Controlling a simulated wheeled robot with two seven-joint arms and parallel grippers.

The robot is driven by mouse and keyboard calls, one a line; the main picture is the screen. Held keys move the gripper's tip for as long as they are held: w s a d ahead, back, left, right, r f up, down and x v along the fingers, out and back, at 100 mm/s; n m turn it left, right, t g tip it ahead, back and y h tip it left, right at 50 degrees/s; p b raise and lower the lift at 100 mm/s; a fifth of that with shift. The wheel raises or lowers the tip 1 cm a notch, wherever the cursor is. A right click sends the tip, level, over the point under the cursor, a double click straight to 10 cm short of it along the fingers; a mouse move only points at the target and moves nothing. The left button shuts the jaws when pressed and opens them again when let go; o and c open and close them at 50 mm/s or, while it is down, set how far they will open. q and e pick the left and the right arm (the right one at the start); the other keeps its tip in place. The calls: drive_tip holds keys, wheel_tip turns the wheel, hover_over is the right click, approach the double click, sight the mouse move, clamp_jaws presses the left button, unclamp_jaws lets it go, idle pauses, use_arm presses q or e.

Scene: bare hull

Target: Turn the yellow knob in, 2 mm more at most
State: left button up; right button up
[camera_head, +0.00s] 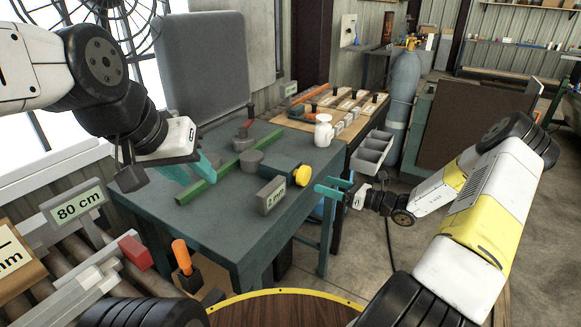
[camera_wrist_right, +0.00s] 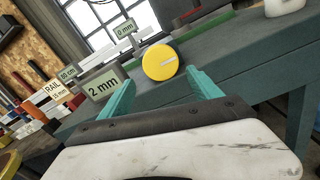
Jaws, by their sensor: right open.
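The yellow knob (camera_head: 302,175) sits on the right end of a dark block on the teal bench. It shows a round yellow face with a pale line in the right wrist view (camera_wrist_right: 160,62). My right gripper (camera_head: 328,186) is open and empty, just right of the knob in the head view. In the right wrist view its teal fingertips (camera_wrist_right: 159,77) stand on either side of the knob's lower part, seemingly short of it; contact cannot be told. My left gripper (camera_head: 192,168) has its teal fingers apart, beside or above the green bar (camera_head: 228,163).
A "2 mm" sign (camera_head: 272,195) stands close left of the knob, near my right gripper. A white bottle (camera_head: 323,130) and grey bins (camera_head: 372,152) stand behind. A grey cylinder (camera_head: 251,161) stands on the bench. A gas cylinder (camera_head: 403,85) stands farther back.

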sight(307, 178)
drive_tip(key=x, duration=0.8)
drive_tip(key=shift+w, duration=0.2)
drive_tip(key=c, duration=1.1)
drive_tip(key=o, duration=1.1)
drive_tip(key=shift+d, duration=0.1)
drive_tip(key=v, duration=0.7)
drive_tip(key=shift+s+d, duration=0.25)
